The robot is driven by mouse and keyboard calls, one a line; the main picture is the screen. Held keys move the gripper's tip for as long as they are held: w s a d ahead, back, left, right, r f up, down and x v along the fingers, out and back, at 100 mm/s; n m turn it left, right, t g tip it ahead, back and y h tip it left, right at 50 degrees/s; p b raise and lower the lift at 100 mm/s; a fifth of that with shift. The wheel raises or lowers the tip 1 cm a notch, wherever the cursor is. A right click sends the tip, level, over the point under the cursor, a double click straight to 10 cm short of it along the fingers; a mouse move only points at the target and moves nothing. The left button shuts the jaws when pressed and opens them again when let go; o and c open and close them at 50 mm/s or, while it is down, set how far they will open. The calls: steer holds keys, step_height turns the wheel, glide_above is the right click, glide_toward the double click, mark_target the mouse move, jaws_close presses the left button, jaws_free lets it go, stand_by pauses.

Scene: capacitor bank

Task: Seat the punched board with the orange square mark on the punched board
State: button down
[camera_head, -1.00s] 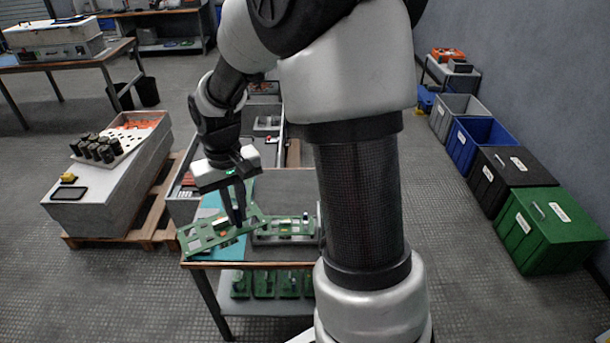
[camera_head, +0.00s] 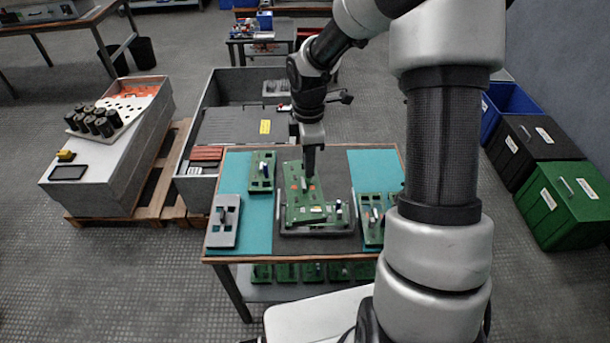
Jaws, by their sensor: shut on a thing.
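My gripper (camera_head: 310,172) is shut on a green punched board (camera_head: 303,207) and holds it by its upper part. A small orange mark shows on this board near the fingers. The board is tilted and hangs over the middle of the table. Behind and below it, a second green punched board (camera_head: 340,216) lies in a dark grey holder (camera_head: 318,233). The held board hides much of the second board. I cannot tell whether the two boards touch.
Another green board (camera_head: 262,171) and a grey plate (camera_head: 224,221) lie on the left teal mat (camera_head: 254,208). More green boards (camera_head: 372,219) lie on the right mat. Several boards stand on the shelf below. A grey bin (camera_head: 215,92) stands behind the table.

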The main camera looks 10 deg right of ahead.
steer(key=w+f+n+b, duration=0.3)
steer(key=f+n+b, duration=0.4)
steer(key=f+n, duration=0.7)
steer(key=shift+w+a+f+n, duration=0.15)
steer(key=shift+w+f+n, duration=0.25)
steer(key=shift+n, duration=0.9)
steer(key=shift+w+r+p, duration=0.1)
steer(key=shift+p, duration=0.3)
steer(key=shift+f+b, duration=0.65)
steer(key=shift+f, duration=0.7)
stand_by(0.9)
steer(key=c, duration=1.7)
jaws_free()
steer(key=shift+r, duration=0.1)
